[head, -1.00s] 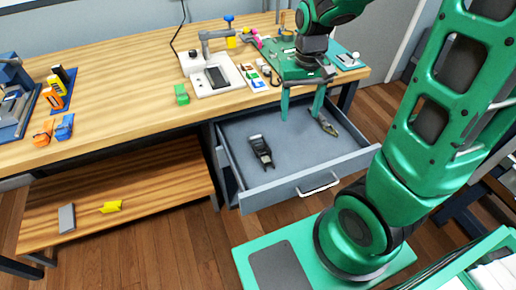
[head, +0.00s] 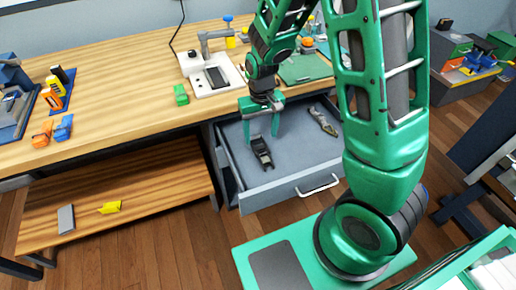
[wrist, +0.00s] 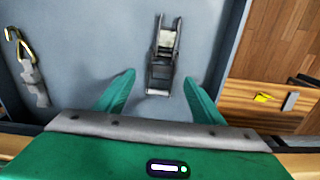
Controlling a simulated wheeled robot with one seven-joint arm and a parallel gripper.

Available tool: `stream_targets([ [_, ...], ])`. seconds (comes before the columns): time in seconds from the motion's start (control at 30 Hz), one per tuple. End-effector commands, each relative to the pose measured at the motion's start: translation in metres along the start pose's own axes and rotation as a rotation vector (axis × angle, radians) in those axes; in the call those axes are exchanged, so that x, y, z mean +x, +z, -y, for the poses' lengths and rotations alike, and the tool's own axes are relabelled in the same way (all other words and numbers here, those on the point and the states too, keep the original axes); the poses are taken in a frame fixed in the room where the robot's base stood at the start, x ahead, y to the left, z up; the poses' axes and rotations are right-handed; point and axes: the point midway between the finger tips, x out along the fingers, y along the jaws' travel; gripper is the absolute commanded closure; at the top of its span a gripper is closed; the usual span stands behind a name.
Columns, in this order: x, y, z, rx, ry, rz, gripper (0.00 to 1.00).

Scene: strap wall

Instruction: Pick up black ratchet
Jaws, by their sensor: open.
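The black ratchet (head: 261,152) lies in the open grey drawer (head: 297,166), left of the drawer's middle. It also shows in the wrist view (wrist: 163,58), lying lengthwise ahead of my gripper. My gripper (head: 261,133) is open and empty, pointing down above the drawer. In the wrist view its two green fingertips (wrist: 160,82) stand apart, one on each side of the ratchet's near end. I cannot tell how high the fingertips are above it.
A grey strap piece with a metal hook (head: 322,120) lies to the right in the drawer; it also shows in the wrist view (wrist: 30,68). The drawer's front wall (head: 300,186) and the wooden worktop (head: 120,95) border the space.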

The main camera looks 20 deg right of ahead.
Motion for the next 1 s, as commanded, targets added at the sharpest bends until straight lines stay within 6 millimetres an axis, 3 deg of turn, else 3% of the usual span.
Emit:
stream_targets([
  [0.4, 0.045, -0.001, 0.004, 0.0, 0.001, 0.002, 0.38],
  [0.77, 0.051, -0.001, 0.004, 0.0, -0.001, 0.0, 0.38],
  [0.9, 0.051, -0.001, 0.004, 0.0, 0.0, 0.0, 0.71],
  [1.0, 0.051, -0.001, 0.004, 0.0, 0.0, 0.0, 0.89],
])
